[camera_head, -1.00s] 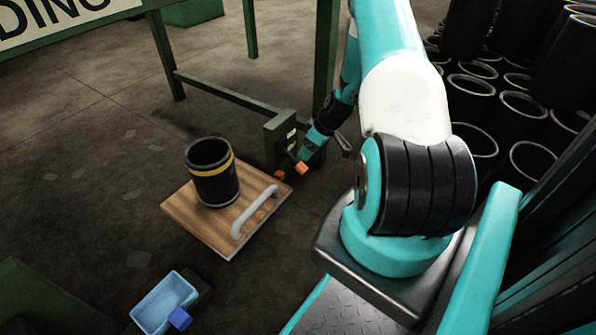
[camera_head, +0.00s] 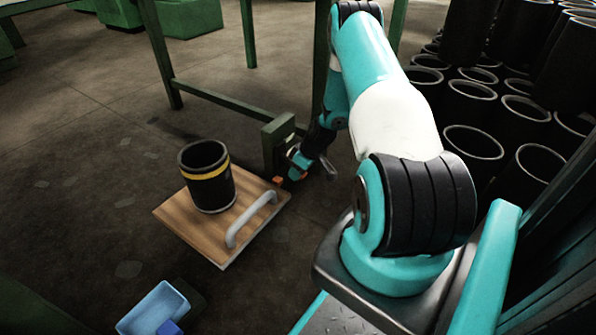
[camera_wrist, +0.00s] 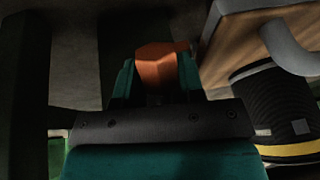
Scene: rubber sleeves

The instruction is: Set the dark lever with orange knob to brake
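The orange knob (camera_wrist: 155,65) fills the space between the two teal fingers of my gripper (camera_wrist: 156,80) in the wrist view. I see no clear gap on either side, but cannot tell whether the fingers press on it. In the head view my gripper (camera_head: 293,172) is low, close beside the dark green post box (camera_head: 278,132), and hides most of what it is at. A small orange piece (camera_head: 277,180) shows just left of it. Another bit of orange shows behind the knob in the wrist view. The dark lever shaft and any brake marking cannot be made out.
A wooden board (camera_head: 183,219) with a grey handle (camera_head: 250,218) carries a black sleeve (camera_head: 207,178) with a yellow band, close left of my gripper. A blue bin (camera_head: 152,308) is at lower left. A green table frame stands behind. Black sleeves (camera_head: 472,145) crowd the right.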

